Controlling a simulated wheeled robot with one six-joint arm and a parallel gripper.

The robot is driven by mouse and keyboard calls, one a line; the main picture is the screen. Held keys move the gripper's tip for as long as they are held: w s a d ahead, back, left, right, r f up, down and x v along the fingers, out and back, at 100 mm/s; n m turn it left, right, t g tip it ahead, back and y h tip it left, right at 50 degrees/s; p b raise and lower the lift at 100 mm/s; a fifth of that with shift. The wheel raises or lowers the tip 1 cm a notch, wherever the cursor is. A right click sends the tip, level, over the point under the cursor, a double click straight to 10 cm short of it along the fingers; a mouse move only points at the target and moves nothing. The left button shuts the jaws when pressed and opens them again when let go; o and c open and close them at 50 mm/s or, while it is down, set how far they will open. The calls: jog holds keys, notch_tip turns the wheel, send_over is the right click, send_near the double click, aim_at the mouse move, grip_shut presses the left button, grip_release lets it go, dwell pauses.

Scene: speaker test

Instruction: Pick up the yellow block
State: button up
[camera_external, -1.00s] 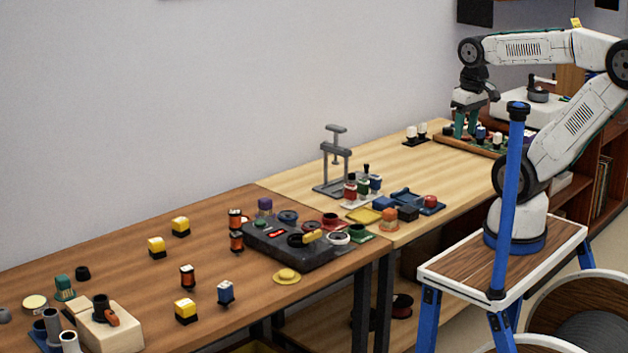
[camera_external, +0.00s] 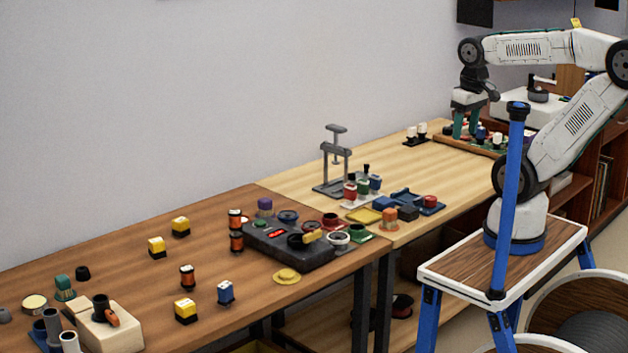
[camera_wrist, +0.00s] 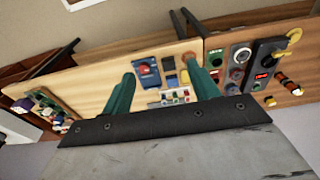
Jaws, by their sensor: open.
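Several yellow-and-black blocks stand on the brown table: one at the back (camera_external: 180,227), one a little nearer (camera_external: 157,247) and one near the front edge (camera_external: 186,312). I cannot tell which is meant. A flat yellow square piece (camera_external: 364,215) lies on the light wooden table; it seems to show in the wrist view too (camera_wrist: 172,82). My gripper (camera_external: 466,135) hangs over the far end of the light table, far from the yellow blocks. In the wrist view my gripper (camera_wrist: 160,68) has its green fingers wide apart, with nothing between them close up.
A dark machine (camera_external: 290,248) with round parts stands between my gripper and the yellow blocks. A grey press stand (camera_external: 333,165) rises behind it. A tray of small parts (camera_external: 470,143) lies under my gripper. The light table's back middle is clear.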

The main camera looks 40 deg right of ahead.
jog(key=w+a+r+n+y, duration=0.1)
jog(key=w+a+r+n, duration=0.2)
jog(key=w+a, duration=0.4)
jog(key=w+a+r+n, duration=0.2)
jog(key=w+a, duration=0.3)
jog(key=w, duration=0.4)
jog(key=w+a+f+n+y, duration=0.15)
jog(key=w+a, duration=0.25)
jog(key=a, duration=0.4)
jog(key=w+a+f+n, duration=0.15)
jog(key=w+a, duration=0.25)
jog(key=a, duration=0.4)
jog(key=w+a+f+n, duration=0.1)
jog(key=w+a+n, duration=0.25)
jog(key=a, duration=0.45)
jog(key=n+g+y, duration=0.1)
jog(key=n+y, duration=0.1)
jog(key=n, duration=0.4)
send_near(185, 303)
jog(key=x, duration=1)
jog(key=shift+a+f, duration=0.1)
jog(key=shift+f, duration=0.2)
jog(key=c, duration=1.1)
